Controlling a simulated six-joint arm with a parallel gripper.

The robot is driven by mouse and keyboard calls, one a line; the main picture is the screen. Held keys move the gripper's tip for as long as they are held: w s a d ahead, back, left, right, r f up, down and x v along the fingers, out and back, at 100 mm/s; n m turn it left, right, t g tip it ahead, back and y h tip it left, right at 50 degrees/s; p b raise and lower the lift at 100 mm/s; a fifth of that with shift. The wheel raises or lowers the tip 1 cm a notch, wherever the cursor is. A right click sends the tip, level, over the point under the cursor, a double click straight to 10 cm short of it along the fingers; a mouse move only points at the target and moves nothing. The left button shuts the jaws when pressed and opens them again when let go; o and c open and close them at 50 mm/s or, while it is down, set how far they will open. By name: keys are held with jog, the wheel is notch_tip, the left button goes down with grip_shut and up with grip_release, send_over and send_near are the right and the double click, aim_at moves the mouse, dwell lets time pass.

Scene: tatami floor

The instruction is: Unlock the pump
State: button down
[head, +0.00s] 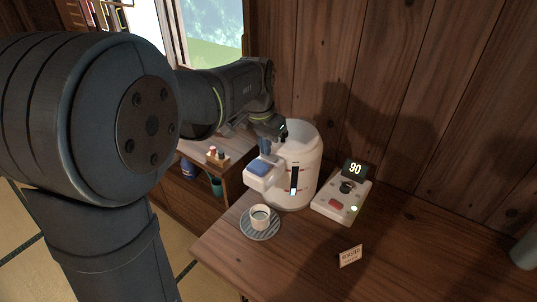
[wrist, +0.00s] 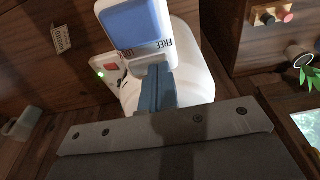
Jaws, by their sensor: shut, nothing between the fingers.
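The pump is a white dispenser pot (head: 300,160) with a dark level window on its front. A blue press pad (head: 260,168) tops its spout head, and the pad is large in the wrist view (wrist: 135,22). Beside the pad I read upside-down "FREE" in dark letters and a partly covered red word that looks like "LOCK". My gripper (head: 264,149) is shut and empty at the back of the spout head. In the wrist view its fingertips (wrist: 158,70) lie by these words.
A cup (head: 260,214) stands on a striped saucer (head: 261,231) below the spout. Right of the pot is a control box (head: 342,201) with a display (head: 354,169) reading 90. A small card (head: 350,256) stands in front. The table's right side is mostly clear.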

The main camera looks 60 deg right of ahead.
notch_tip(320, 180, up, 7)
dwell(0.9)
jog(key=shift+f, duration=3.55)
jog(key=shift+r, duration=0.15)
jog(key=s+r+t+y, duration=0.1)
jog(key=s+r, duration=0.3)
jog(key=r, duration=1)
jog(key=shift+s+t+y, duration=0.2)
jog(key=shift+t+y, duration=0.2)
jog(key=shift+t, duration=0.2)
